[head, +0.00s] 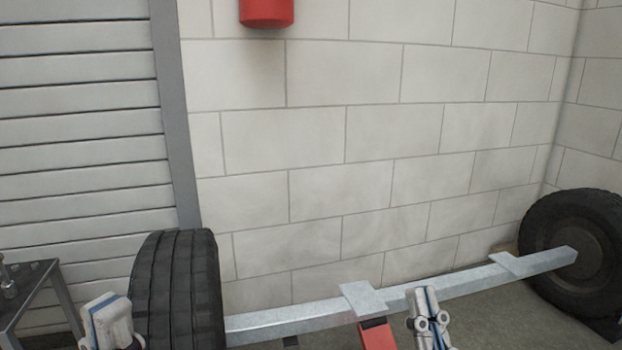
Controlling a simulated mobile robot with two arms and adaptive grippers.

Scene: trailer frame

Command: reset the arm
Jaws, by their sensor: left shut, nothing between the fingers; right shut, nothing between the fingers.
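My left gripper (110,322) shows at the bottom left, white with a blue stripe, in front of the left tyre. It is shut and empty. My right gripper (428,318) shows at the bottom, right of centre, in front of the metal axle beam. It is also shut with nothing in it. Both are cut off by the lower edge, so most of my arms is out of view.
A grey axle beam (452,286) with flat plates runs between a left tyre (178,290) and a right wheel (585,245). A red support (378,336) stands under it. A dark metal table (38,275) is at the far left. A block wall (320,190) stands behind.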

